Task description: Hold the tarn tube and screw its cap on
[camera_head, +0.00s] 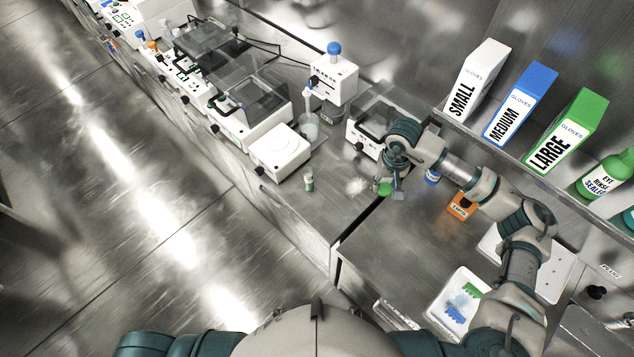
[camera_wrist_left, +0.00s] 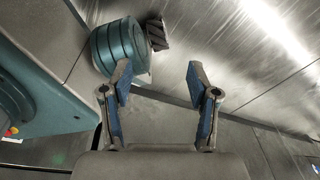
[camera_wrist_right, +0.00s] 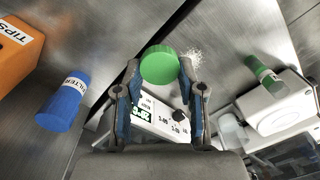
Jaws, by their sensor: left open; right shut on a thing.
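The green cap (camera_wrist_right: 159,66) is held between the fingertips of my right gripper (camera_wrist_right: 158,80), which is shut on it. In the head view the green cap (camera_head: 385,188) is below the right gripper (camera_head: 396,178), over the bench by its seam. A small tube with a green band (camera_wrist_right: 268,80) stands on the bench beside a white device; it also shows in the head view (camera_head: 309,183), apart from the cap. Its label is too small to read. My left gripper (camera_wrist_left: 160,78) is open and empty, away from the bench; the head view does not show it.
White powder (camera_head: 357,186) lies between tube and cap. A white device (camera_head: 280,150) stands behind the tube. A blue filter bottle (camera_wrist_right: 64,100) and an orange tips box (camera_head: 461,206) are near the right gripper. Glove boxes (camera_head: 510,105) line the shelf.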

